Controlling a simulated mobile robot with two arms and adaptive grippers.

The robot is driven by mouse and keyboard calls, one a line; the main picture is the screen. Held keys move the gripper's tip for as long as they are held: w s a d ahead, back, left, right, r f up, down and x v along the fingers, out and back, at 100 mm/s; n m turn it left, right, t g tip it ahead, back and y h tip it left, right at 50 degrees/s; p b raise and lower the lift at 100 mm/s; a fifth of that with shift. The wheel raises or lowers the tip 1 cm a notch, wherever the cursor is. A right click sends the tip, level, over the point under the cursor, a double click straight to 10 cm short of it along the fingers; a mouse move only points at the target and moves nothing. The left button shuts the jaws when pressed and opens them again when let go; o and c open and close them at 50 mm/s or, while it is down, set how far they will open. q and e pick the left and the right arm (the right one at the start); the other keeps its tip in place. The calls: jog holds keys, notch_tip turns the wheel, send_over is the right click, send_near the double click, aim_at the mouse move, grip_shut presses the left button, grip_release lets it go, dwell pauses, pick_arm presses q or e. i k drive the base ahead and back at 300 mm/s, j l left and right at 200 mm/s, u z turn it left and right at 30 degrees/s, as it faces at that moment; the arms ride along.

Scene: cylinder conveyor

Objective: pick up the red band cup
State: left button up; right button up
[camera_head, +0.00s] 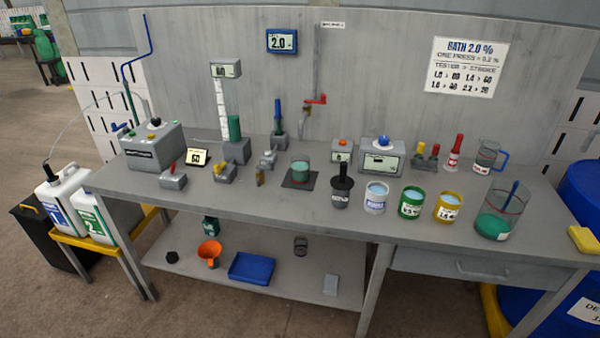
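I cannot make out a cup with a clear red band. A clear cup of green liquid (300,172) stands on a dark square pad on the bench. Neither of my grippers is in view.
The grey bench (330,217) is crowded along the back with devices. A large beaker of green liquid (499,213) stands at the right end, a blue-handled jug (489,157) behind it. An orange funnel (209,251) and blue tray (252,268) lie on the lower shelf.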

aim_at(300, 163)
jog(key=z, duration=1.4)
jog(key=u, duration=1.3)
jog(key=i+j+z, duration=0.2)
jog(key=i+j, duration=0.15)
jog(key=j, duration=0.25)
